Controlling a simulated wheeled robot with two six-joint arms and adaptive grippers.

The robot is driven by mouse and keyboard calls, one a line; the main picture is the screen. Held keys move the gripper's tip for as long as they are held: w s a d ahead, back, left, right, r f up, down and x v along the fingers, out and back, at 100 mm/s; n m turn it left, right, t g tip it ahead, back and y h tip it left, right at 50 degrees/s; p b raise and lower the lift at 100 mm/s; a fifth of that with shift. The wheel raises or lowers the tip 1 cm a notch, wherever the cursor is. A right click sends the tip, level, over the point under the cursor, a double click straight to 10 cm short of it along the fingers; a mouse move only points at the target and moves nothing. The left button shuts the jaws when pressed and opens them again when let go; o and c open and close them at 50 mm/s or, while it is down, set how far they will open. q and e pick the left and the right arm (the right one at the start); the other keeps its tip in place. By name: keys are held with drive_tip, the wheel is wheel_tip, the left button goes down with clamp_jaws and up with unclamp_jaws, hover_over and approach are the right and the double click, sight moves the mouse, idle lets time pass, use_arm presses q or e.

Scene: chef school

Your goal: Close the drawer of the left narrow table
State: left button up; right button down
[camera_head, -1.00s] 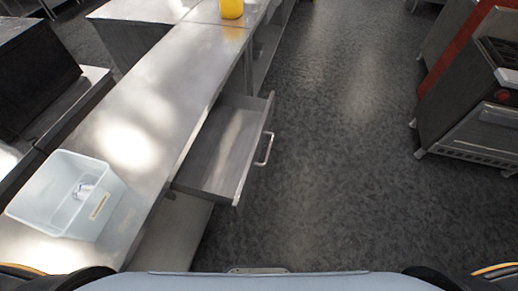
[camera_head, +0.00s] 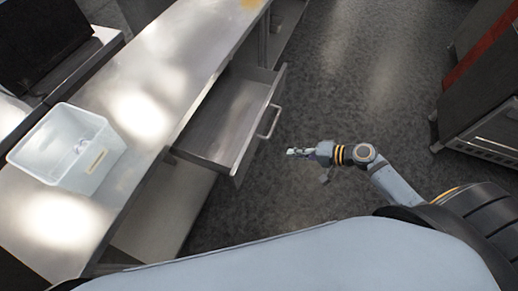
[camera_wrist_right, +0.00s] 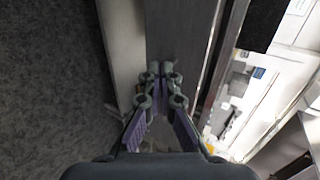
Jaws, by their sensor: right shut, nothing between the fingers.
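The drawer (camera_head: 236,112) of the narrow steel table (camera_head: 150,85) is pulled out and looks empty in the head view. Its bar handle (camera_head: 270,122) is on the front panel facing right. My right gripper (camera_head: 291,152) is shut and empty, just right of the drawer front and a little below the handle in the picture, with a gap of floor showing between. In the right wrist view, the fingers (camera_wrist_right: 161,72) are together and point towards a grey surface, probably the drawer front. My left gripper is not in view.
A translucent plastic bin (camera_head: 68,148) stands on the table at the left. A dark oven unit (camera_head: 485,120) stands at the right. The dark floor (camera_head: 345,85) between table and oven is clear.

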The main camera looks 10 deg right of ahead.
drive_tip(key=p, duration=0.1)
approach(253, 149)
wheel_tip(253, 149, down, 3)
drive_tip(key=w+a, duration=0.1)
drive_tip(key=a, duration=0.1)
drive_tip(key=shift+w+a+r+p, duration=0.1)
drive_tip(key=shift+w+a+p, duration=0.6)
drive_tip(key=shift+w+a, duration=0.35)
drive_tip(key=shift+a, duration=0.25)
